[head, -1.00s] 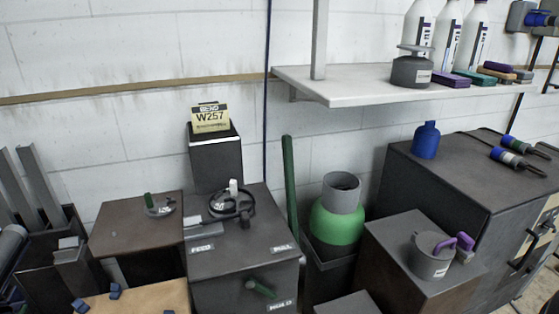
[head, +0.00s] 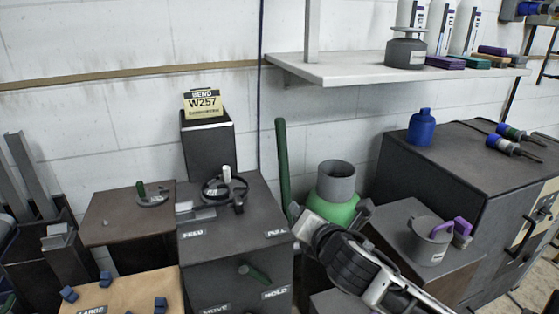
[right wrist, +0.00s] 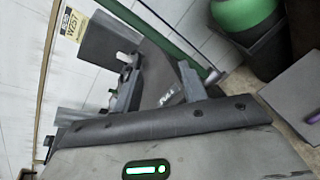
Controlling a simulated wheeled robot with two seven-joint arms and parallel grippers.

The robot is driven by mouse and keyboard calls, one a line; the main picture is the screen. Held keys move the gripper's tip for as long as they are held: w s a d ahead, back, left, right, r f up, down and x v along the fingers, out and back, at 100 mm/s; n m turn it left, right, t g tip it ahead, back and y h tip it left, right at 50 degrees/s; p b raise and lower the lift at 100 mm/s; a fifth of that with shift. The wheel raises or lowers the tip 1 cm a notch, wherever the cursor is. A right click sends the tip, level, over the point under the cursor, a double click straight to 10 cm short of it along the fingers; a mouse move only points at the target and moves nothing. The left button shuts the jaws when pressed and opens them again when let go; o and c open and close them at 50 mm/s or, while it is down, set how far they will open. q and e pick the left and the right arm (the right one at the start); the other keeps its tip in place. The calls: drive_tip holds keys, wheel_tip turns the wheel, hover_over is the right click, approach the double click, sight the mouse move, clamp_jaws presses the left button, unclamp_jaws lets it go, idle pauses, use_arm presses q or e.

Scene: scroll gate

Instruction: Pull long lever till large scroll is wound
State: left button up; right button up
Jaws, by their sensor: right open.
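The long green lever (head: 283,165) stands upright, leaning slightly, at the right side of the dark machine box (head: 215,240) beside the PULL label. It also shows as a green bar in the right wrist view (right wrist: 165,35). A black curled strip (head: 212,190) lies around a white-topped post on the box; I cannot tell whether it is the large scroll. My right gripper (head: 294,212) reaches in from the lower right, close to the lever's lower part. In the right wrist view its fingers (right wrist: 158,88) are apart and nothing is held. My left gripper is not in view.
A short green handle (head: 255,273) sits on the box front near HOLD. A green container with a grey collar (head: 337,182) stands behind my right arm. A grey can (head: 431,243) is on a box at right. A board marked LARGE (head: 125,290) is front left.

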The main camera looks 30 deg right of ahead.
sight(283, 147)
drive_tip(key=w+d+r+n+t, duration=0.2)
drive_tip(key=w+r+n+t, duration=0.15)
drive_tip(key=r+n, duration=0.5)
drive_tip(key=x, duration=1.1)
drive_tip(key=f+x, duration=0.1)
drive_tip(key=x, duration=0.4)
drive_tip(key=shift+w, duration=0.3)
clamp_jaws()
drive_tip(key=shift+a, duration=0.15)
